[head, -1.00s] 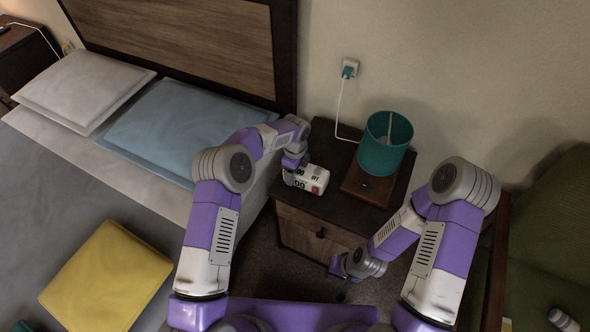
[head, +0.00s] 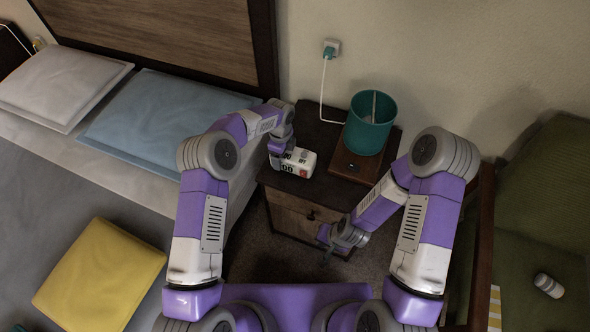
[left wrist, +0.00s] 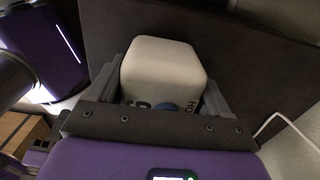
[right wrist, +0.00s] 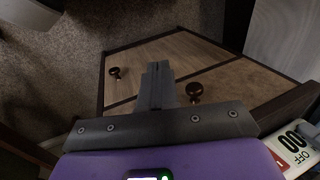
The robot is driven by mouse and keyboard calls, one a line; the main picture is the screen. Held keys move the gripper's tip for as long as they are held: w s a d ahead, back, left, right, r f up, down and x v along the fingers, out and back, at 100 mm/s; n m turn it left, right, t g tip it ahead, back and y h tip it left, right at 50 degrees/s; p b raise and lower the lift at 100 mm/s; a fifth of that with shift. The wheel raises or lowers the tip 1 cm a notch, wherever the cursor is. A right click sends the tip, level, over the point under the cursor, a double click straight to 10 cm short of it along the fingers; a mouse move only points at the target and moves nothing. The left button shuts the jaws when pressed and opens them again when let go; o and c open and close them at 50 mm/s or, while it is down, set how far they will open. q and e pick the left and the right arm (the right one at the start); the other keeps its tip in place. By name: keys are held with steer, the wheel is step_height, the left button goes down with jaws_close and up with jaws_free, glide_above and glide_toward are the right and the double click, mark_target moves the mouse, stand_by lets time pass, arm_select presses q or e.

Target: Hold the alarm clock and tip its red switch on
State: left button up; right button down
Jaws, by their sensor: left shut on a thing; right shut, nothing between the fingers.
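The alarm clock (head: 299,161) is a white rounded box with dark digits, at the front left of the nightstand top. I cannot tell whether it touches the top. My left gripper (head: 281,160) is shut on it; in the left wrist view the clock (left wrist: 163,62) sits between the two fingers. A small red part, likely the switch, shows on the clock's front (head: 303,172). In the right wrist view the clock (right wrist: 301,150) is cut off at the lower right, with "OFF" and some red visible. My right gripper (right wrist: 158,75) is shut and empty, low in front of the drawer.
The nightstand (head: 329,139) has a wooden drawer front with dark knobs (right wrist: 194,91). A teal lamp (head: 370,125) on a wooden base stands right of the clock, corded to a wall socket (head: 332,48). The bed is left, a green chair (head: 545,190) right.

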steer(key=w+a+r+m+t+h, duration=0.3)
steer(key=w+a+r+m+t, duration=0.1)
steer(key=w+r+m, duration=0.7)
steer(key=s+a+r+m+h, duration=0.1)
steer(key=a+r+m+h, duration=0.1)
steer(key=a+r+m, duration=0.4)
step_height(320, 180, up, 2)
steer(key=shift+s+a+r+m+g, duration=0.1)
steer(key=shift+s+a+m+g, duration=0.1)
steer(key=shift+m+g, duration=0.2)
steer(key=shift+w, duration=0.1)
